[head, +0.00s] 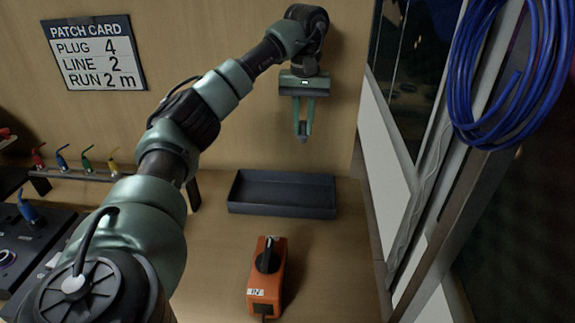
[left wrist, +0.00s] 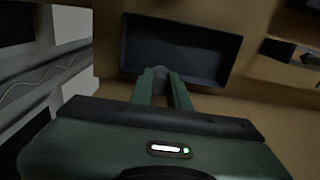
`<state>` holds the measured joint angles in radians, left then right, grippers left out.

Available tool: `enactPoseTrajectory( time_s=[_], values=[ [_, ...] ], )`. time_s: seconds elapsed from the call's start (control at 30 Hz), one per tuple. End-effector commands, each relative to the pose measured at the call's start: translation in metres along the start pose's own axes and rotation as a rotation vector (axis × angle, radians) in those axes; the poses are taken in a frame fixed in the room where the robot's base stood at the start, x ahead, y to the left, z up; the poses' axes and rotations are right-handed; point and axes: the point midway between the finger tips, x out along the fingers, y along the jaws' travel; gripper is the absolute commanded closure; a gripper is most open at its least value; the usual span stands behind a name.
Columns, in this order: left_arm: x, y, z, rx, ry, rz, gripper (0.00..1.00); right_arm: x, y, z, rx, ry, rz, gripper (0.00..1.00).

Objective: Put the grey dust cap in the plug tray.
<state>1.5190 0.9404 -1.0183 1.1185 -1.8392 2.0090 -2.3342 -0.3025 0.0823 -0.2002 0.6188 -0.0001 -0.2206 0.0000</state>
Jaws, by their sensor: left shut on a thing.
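My left gripper (head: 304,128) points down and is shut on the grey dust cap (head: 303,139), a small dark grey piece at its fingertips. The gripper is raised above the table, in front of the wooden back wall. The plug tray (head: 282,212) is a dark, shallow, rectangular tray on the table, below the gripper in the head view, and looks empty. In the left wrist view the fingertips (left wrist: 163,76) hold the cap (left wrist: 160,70), which overlaps the near edge of the tray (left wrist: 215,83). My right gripper is not in view.
An orange box with a black knob (head: 267,255) stands in front of the tray. A rack with several coloured plugs (head: 87,175) is at the left, partly behind my arm. A blue cable coil (head: 515,75) hangs at the right. A patch card (head: 95,53) is on the wall.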

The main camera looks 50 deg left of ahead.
Motion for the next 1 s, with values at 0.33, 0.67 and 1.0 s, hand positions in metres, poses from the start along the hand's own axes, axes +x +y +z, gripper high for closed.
enactPoseTrajectory(
  time_s=[0.33, 0.67, 1.0],
  values=[
    [0.088, -0.002, 0.001, -0.002, -0.004, -0.007, 1.00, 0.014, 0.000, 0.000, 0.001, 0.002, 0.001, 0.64],
    [0.148, -0.001, 0.000, -0.003, -0.001, -0.002, 1.00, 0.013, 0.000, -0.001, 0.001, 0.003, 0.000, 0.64],
    [0.185, -0.001, 0.001, -0.002, -0.003, -0.005, 1.00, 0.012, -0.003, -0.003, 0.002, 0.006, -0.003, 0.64]
  ],
)
